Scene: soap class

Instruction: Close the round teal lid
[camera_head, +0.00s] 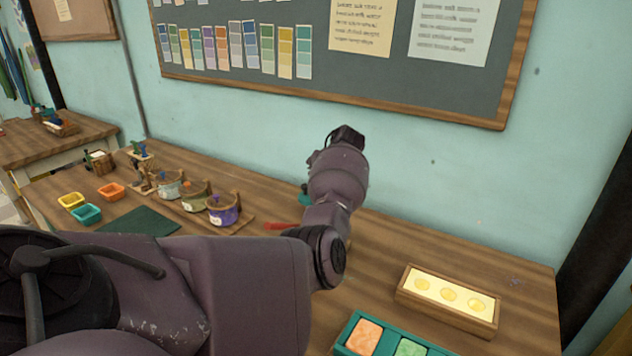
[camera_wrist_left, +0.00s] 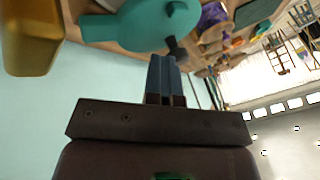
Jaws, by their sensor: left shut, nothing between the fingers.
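The round teal lid (camera_wrist_left: 135,24) shows large at the top of the left wrist view, with a rounded knob-like part on its right. In the head view only a small teal patch (camera_head: 303,198) shows beside my arm, and my arm hides the rest. My left gripper (camera_wrist_left: 163,60) is shut and empty, its blue-grey fingers pointing up to the lid's lower right edge in the wrist view. A small dark piece lies between the fingertips and the lid; I cannot tell whether they touch. My left arm hides its gripper in the head view. My right gripper is not in view.
A wooden soap mould (camera_head: 448,300) and a teal tray (camera_head: 345,330) are at the right. A red-handled object (camera_head: 283,226) lies beside my arm. The wall is behind.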

